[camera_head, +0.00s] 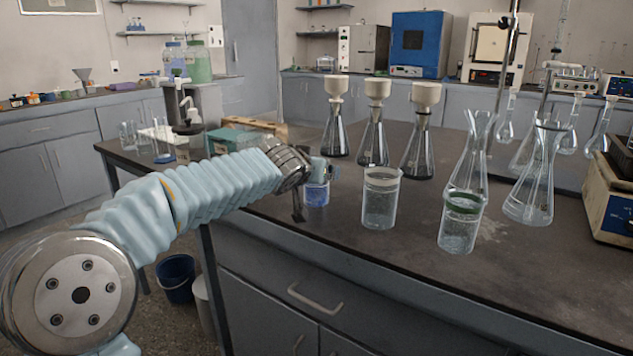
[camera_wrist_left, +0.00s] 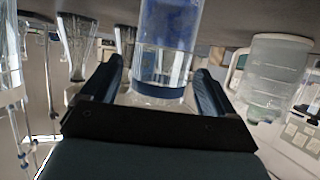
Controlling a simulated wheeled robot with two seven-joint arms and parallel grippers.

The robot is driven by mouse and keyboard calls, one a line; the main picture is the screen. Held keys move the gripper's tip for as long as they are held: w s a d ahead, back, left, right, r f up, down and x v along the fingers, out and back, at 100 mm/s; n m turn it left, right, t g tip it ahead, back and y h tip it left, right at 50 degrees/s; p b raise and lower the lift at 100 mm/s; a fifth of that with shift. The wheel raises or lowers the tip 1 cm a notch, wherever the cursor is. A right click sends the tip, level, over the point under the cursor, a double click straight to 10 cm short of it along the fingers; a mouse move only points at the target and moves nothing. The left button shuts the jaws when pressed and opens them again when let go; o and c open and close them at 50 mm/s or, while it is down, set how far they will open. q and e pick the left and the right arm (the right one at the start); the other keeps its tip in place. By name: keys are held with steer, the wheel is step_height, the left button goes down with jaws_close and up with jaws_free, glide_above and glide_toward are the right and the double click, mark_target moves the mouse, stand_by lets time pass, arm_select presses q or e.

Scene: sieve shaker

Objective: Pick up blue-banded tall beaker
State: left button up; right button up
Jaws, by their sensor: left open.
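The blue-banded tall beaker (camera_head: 317,194) stands near the bench's front edge, left of two other beakers, its upper part hidden by my gripper in the head view. My left gripper (camera_head: 313,184) comes in from the left at this beaker. In the left wrist view, the blue-banded beaker (camera_wrist_left: 168,60) lies between the two open dark fingers of my left gripper (camera_wrist_left: 160,82). The band (camera_wrist_left: 158,78) shows between them. I cannot tell whether either finger touches the glass. My right gripper is not in view.
A white-banded beaker (camera_head: 381,200) and a green-banded beaker (camera_head: 460,222) stand to the right. Several funnel-topped flasks (camera_head: 372,135) stand behind. Clear flasks (camera_head: 531,185) and a balance (camera_head: 612,205) are farther right. A teal box (camera_head: 232,138) sits at the back left.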

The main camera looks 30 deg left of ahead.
arm_select(q)
steer(key=shift+w+a+f, duration=0.15)
steer(key=shift+w+f, duration=0.1)
steer(key=shift+w, duration=0.35)
steer(key=c, duration=1.2)
steer(key=shift+r, duration=0.2)
steer(key=shift+r+p, duration=0.3)
steer(key=shift+r, duration=0.55)
steer(key=s+d+r+p, duration=0.2)
steer(key=s+r+p, duration=0.1)
steer(key=s+r, duration=1)
step_height(320, 180, up, 3)
steer(key=shift+s+d+f, duration=0.1)
steer(key=shift+s+d, duration=0.2)
steer(key=shift+s, duration=0.1)
